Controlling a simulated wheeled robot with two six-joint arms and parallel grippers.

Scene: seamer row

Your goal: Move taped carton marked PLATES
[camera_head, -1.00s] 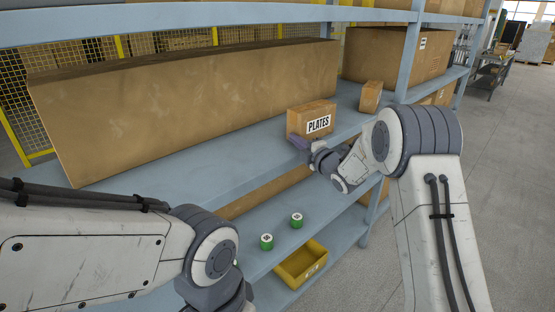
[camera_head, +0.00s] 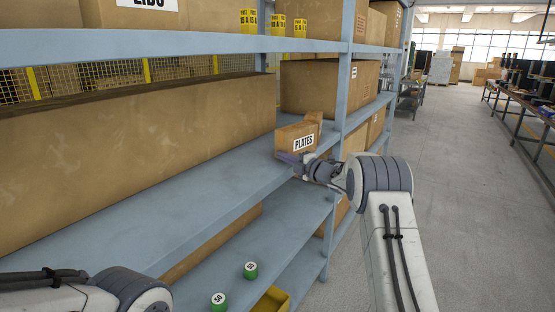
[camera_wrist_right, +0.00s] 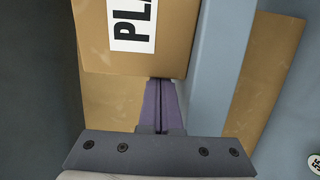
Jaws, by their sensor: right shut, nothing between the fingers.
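The carton marked PLATES (camera_head: 297,137) is a small brown box with a white label, standing on the middle shelf (camera_head: 190,180) near the shelf's front edge and an upright. In the right wrist view the carton (camera_wrist_right: 175,50) fills the upper middle, its label partly cut off. My right gripper (camera_head: 288,158) is at the carton's lower front, its purple fingers closed together with nothing between them. In the right wrist view the shut fingers (camera_wrist_right: 163,105) point at the carton's bottom edge; whether they touch it I cannot tell. My left arm shows at the lower left; its gripper is out of frame.
A long brown box (camera_head: 130,150) fills the shelf to the left. A blue upright (camera_head: 346,80) stands close on the right. Green cans (camera_head: 250,270) and a yellow bin (camera_head: 272,300) are below. The right aisle floor is clear.

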